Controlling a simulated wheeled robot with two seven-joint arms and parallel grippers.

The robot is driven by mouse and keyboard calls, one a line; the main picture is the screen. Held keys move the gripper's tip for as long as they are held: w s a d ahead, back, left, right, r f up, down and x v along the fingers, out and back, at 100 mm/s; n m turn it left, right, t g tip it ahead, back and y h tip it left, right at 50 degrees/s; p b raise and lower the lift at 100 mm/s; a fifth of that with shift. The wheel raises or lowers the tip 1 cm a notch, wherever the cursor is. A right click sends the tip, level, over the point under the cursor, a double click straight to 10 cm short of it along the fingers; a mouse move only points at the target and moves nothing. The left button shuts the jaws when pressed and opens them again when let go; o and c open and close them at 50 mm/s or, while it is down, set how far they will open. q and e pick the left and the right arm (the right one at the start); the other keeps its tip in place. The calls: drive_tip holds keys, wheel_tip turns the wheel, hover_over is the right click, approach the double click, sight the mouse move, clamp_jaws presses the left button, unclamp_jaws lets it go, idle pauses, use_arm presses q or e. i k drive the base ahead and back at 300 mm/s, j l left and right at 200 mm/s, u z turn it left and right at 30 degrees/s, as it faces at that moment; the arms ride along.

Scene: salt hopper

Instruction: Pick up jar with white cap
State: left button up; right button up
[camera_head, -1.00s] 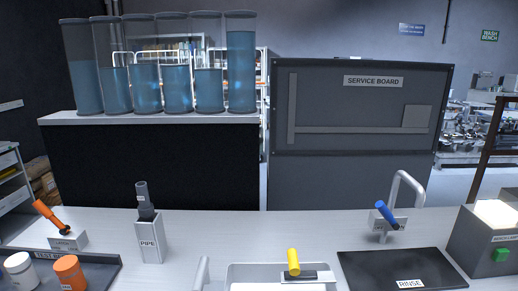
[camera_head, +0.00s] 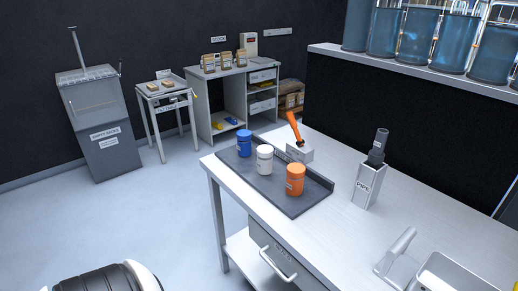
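The white jar with a white cap (camera_head: 265,160) stands upright on a dark tray (camera_head: 291,207) on the near workbench. A blue jar (camera_head: 244,143) stands to its left and a little farther back. An orange jar (camera_head: 295,180) stands to its right and a little nearer. Neither of my grippers is in view.
Behind the tray is a small block with an orange handle (camera_head: 293,125). A holder marked PIPE (camera_head: 368,186) stands to the right, and a sink (camera_head: 455,275) is at lower right. A grey bin (camera_head: 95,125), a small table (camera_head: 165,100) and open floor (camera_head: 150,215) lie left.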

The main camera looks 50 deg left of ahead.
sight(264, 153)
drive_tip(key=u, duration=1.45)
